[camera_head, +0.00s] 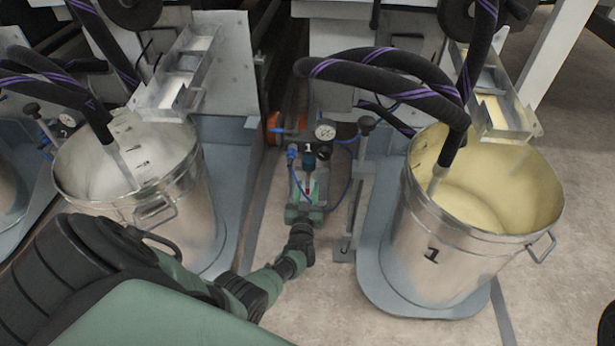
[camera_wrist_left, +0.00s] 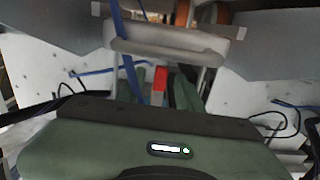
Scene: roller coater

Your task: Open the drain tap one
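The label "1" (camera_head: 308,148) marks a small pump unit on the floor between two metal buckets. In the left wrist view the red part (camera_wrist_left: 160,78) stands between the fingers, with small gaps visible; contact is unclear. My right gripper is not in view.
Blue hoses (camera_head: 345,185) and a gauge (camera_head: 325,130) are close to the gripper. A grey frame bar (camera_wrist_left: 165,47) crosses beyond the fingers.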

